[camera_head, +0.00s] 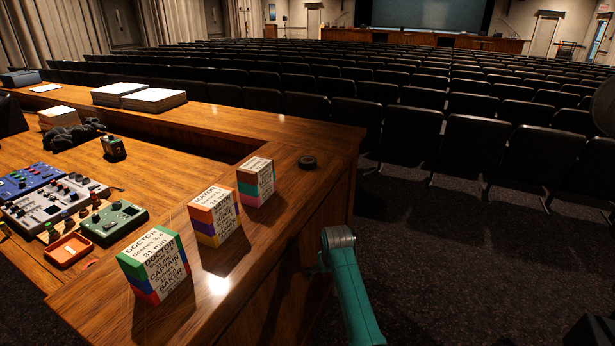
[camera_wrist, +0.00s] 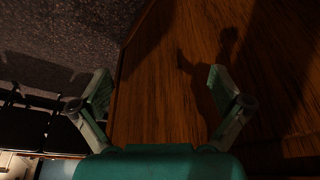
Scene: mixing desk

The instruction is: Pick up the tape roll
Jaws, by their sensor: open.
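The tape roll (camera_head: 307,162) is a small dark ring lying flat on the wooden desk top, near its right corner, in the head view. It does not show in the wrist view. My green arm rises at the lower right of the head view, beside the desk's right side, nearer the camera than the roll. My gripper (camera_wrist: 160,85) shows in the wrist view with its two fingers spread wide and nothing between them. It faces a wooden surface of the desk (camera_wrist: 165,55), where a dark shadow falls.
Stacked label blocks stand along the desk's front part: a near one (camera_head: 155,266), a middle one (camera_head: 214,216) and a far one (camera_head: 256,181), left of the roll. Mixing gear (camera_head: 58,201) and paper stacks (camera_head: 153,99) lie further left. Rows of black seats (camera_head: 480,150) stand beyond the desk.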

